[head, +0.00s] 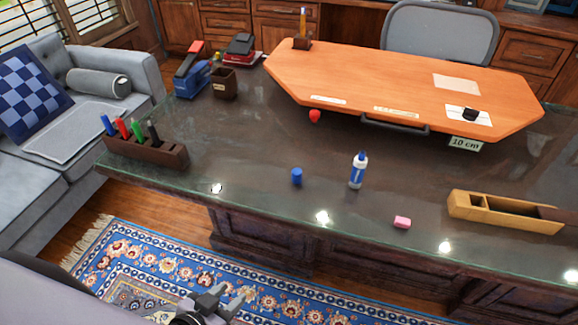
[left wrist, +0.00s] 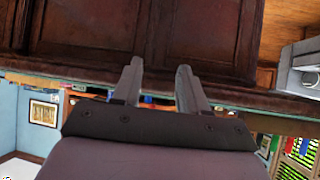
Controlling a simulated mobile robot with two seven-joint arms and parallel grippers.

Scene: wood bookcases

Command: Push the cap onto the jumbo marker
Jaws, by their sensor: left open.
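The jumbo marker (head: 357,173) stands upright on the dark stone desk top (head: 260,150). It has a white body with a blue label and blue near its top. The blue cap (head: 297,176) stands apart to its left, a short way off, near the desk's front edge. My left gripper (head: 228,297) is low in the head view, in front of the desk and over the rug, away from both. It is open and empty. In the left wrist view its two fingers (left wrist: 160,85) are spread before dark wood panels. My right gripper is not in view.
A pink eraser (head: 402,222) and a wooden pencil box (head: 505,212) lie right of the marker. A holder with coloured markers (head: 145,152) stands at the desk's left. An orange board (head: 400,85) covers the back. The desk around the cap is clear.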

